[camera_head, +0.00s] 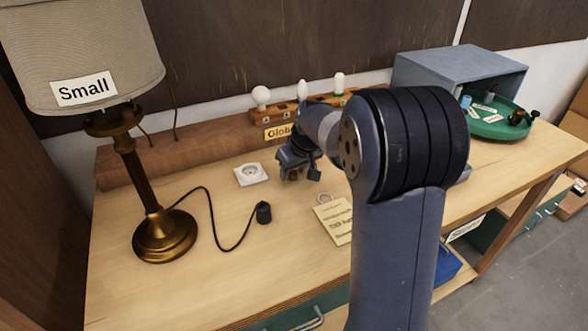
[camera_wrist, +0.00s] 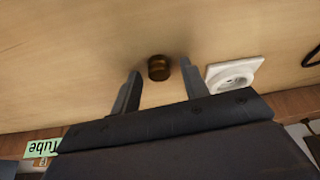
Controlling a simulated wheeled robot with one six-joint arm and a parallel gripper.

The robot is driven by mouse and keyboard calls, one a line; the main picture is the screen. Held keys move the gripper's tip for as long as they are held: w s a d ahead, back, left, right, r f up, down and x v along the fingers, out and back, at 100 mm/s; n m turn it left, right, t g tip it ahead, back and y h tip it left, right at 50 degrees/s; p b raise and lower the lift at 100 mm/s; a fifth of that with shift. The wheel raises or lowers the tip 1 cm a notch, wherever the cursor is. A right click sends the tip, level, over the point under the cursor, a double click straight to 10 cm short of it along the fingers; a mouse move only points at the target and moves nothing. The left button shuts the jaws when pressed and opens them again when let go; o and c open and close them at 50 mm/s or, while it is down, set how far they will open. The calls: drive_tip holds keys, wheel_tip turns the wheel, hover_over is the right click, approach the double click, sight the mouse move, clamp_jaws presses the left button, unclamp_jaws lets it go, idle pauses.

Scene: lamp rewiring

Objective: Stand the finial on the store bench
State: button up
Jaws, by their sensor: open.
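A small dark brass piece, which looks like the finial (camera_wrist: 158,68), shows in the wrist view against the pale wooden bench top (camera_wrist: 70,65). It lies between my two fingertips, with a gap on each side. My gripper (camera_wrist: 160,72) is open around it and not touching it. In the head view my gripper (camera_head: 303,174) hangs low over the bench (camera_head: 200,270), right of the white socket plate, and the finial cannot be made out there. I cannot tell whether this bench is the store bench.
The white socket plate (camera_head: 251,174) is close beside my gripper. A brass lamp (camera_head: 165,235) with a "Small" shade and a black cord stand left. A wooden bulb rack (camera_head: 270,115) is behind. A paper card (camera_head: 335,218) lies right; a green tray (camera_head: 495,124) sits far right.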

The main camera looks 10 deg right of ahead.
drive_tip(key=shift+s+r, duration=0.1)
drive_tip(key=shift+r, duration=0.45)
drive_tip(key=v, duration=1.1)
drive_tip(key=shift+p, duration=0.3)
drive_tip(key=shift+d+r, duration=0.1)
idle(0.4)
